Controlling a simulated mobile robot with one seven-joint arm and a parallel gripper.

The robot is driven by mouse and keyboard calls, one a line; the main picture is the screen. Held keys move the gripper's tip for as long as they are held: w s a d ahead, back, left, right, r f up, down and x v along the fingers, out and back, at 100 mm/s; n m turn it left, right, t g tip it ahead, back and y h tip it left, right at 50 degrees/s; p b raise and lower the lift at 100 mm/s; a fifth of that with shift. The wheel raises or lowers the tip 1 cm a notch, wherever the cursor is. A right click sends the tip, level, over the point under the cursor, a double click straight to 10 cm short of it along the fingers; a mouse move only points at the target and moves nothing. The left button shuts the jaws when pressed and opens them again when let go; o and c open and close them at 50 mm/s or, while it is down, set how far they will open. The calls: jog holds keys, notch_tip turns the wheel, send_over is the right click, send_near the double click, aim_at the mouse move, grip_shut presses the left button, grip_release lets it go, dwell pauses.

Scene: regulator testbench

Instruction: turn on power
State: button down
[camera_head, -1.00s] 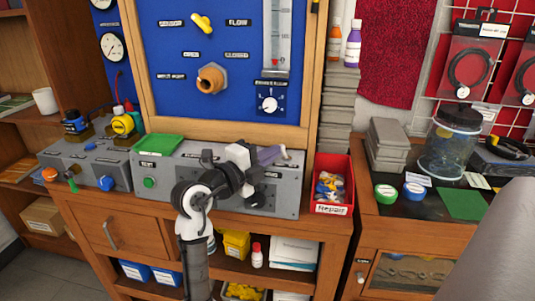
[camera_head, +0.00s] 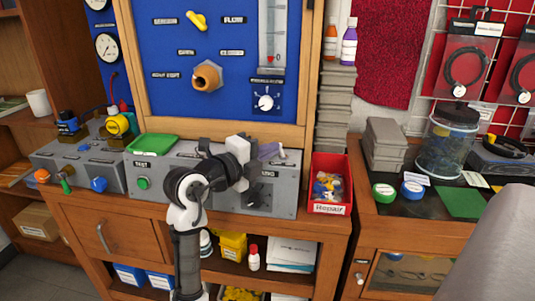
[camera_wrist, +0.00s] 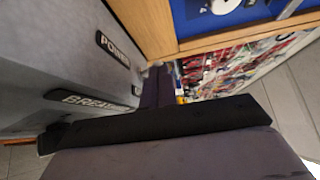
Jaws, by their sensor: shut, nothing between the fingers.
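The grey control panel (camera_head: 215,200) stands on the wooden bench, with a green button (camera_head: 143,183) at its left end. My gripper (camera_head: 272,150) is shut and empty at the panel's upper right, close to its top edge. My arm hides the middle of the panel. In the wrist view, my gripper (camera_wrist: 160,82) lies beside the panel's grey face. A black POWER label (camera_wrist: 113,48) and a partly covered label starting "BREA" (camera_wrist: 88,101) show left of the fingers. The power switch cannot be made out, and contact cannot be told.
A red Repair bin (camera_head: 331,205) stands right of the panel. The wooden frame of the blue board (camera_head: 175,100) rises behind it. A grey unit with a blue knob (camera_head: 99,184) is at the left.

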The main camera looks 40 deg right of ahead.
jog(key=shift+s+d+r+m+y+b, duration=0.1)
jog(key=shift+s+m+y+b, duration=0.05)
jog(key=shift+m+y+b, duration=0.3)
jog(key=shift+s+d+r+m+y+b, duration=0.1)
jog(key=shift+m+y+b, duration=0.2)
jog(key=shift+b, duration=0.25)
jog(key=shift+s+d+r+m+t+y+b, duration=0.15)
jog(key=shift+s+d+m+y+b, duration=0.1)
jog(key=shift+m+y, duration=0.3)
jog(key=shift+s+d+r+m+t+y+b, duration=0.2)
jog(key=shift+m+y, duration=0.1)
jog(key=shift+m, duration=0.3)
